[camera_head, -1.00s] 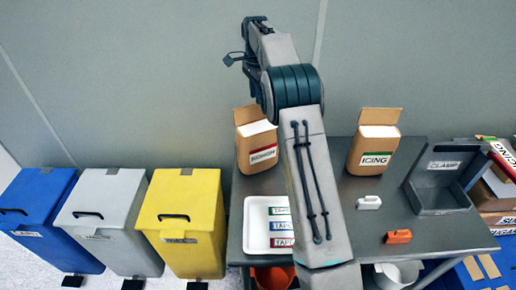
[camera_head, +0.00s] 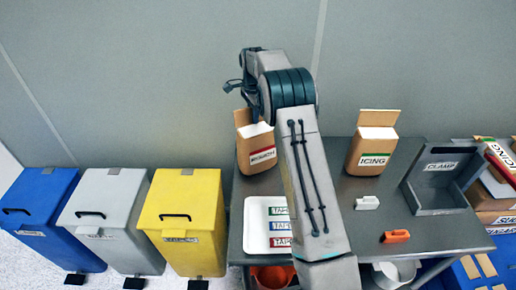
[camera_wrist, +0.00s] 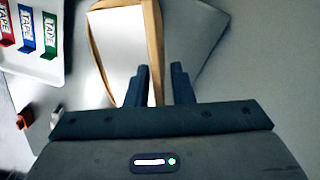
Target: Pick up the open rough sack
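Two open brown sacks with white tops stand on the grey table. The left sack (camera_head: 256,153) has a red label too blurred to read. The right sack (camera_head: 371,150) has a green ICING label. In the wrist view an open sack's white top (camera_wrist: 116,42) and upright brown flap edge (camera_wrist: 154,35) lie just ahead of my gripper (camera_wrist: 162,70). From its place by the tape tray it looks like the left sack. My fingers are apart, roughly in line with the flap. Contact cannot be told.
A white tray (camera_head: 254,247) of tape boxes stands front left on the table. A white clip (camera_head: 367,203), an orange clip (camera_head: 396,236) and a grey CLAMP bin (camera_head: 437,211) are to the right. Blue (camera_head: 37,210), grey (camera_head: 105,215) and yellow (camera_head: 185,210) waste bins stand left of the table.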

